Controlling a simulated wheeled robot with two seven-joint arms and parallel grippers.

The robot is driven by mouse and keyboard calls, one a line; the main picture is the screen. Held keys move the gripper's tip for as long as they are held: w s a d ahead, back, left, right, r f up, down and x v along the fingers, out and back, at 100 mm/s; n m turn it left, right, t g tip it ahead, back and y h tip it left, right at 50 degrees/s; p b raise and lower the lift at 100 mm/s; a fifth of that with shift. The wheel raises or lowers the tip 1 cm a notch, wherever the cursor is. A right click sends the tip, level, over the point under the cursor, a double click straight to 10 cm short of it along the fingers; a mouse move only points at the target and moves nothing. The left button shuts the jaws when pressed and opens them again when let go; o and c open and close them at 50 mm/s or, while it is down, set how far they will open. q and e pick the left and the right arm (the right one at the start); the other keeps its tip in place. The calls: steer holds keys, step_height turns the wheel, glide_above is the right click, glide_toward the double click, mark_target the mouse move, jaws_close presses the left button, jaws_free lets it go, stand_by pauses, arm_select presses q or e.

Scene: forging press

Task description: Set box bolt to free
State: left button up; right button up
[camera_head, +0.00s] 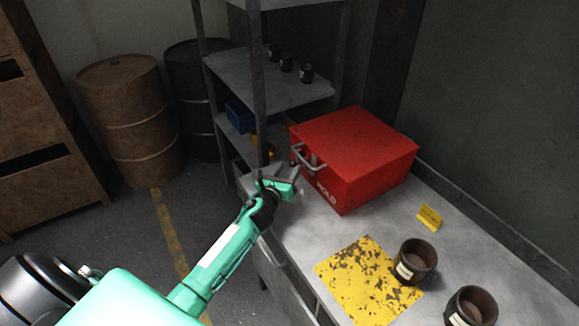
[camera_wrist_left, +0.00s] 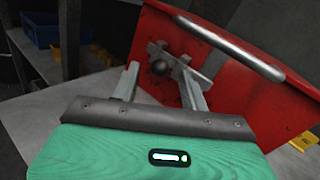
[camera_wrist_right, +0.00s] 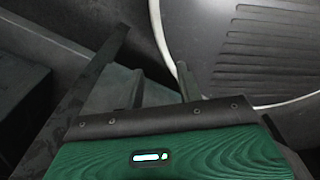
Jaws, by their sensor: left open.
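The red box (camera_head: 355,150) stands on the bench, with the word HOLD on its front. A silver handle bar (camera_wrist_left: 228,45) crosses its face in the left wrist view. My left gripper (camera_wrist_left: 160,80) is open in front of the box. Its fingers frame the knob from either side; I cannot tell whether they touch it. In the head view, the left gripper (camera_head: 284,178) hides the bolt. My right gripper (camera_wrist_right: 162,78) appears open and empty, away from the box.
A yellow worn mat (camera_head: 365,280), dark cups (camera_head: 415,260) and a small yellow sign (camera_head: 429,217) are on the bench. A metal shelf (camera_head: 265,75) stands behind the left gripper.

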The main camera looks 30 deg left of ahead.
arm_select(q)
steer(key=shift+w, duration=0.8)
arm_select(e)
steer(key=shift+a+r, duration=0.1)
steer(key=shift+a, duration=0.15)
steer(key=shift+a, duration=0.1)
arm_select(q)
jaws_close()
steer(key=shift+w+a+b, duration=0.25)
steer(key=shift+w+a, duration=0.25)
steer(key=shift+a, duration=0.35)
steer(key=shift+w+a+b, duration=0.25)
steer(key=shift+w+a, duration=0.2)
steer(key=shift+a, duration=0.4)
arm_select(e)
steer(key=shift+d+f, duration=0.35)
steer(key=shift+f, duration=0.15)
arm_select(q)
steer(key=shift+r, duration=0.1)
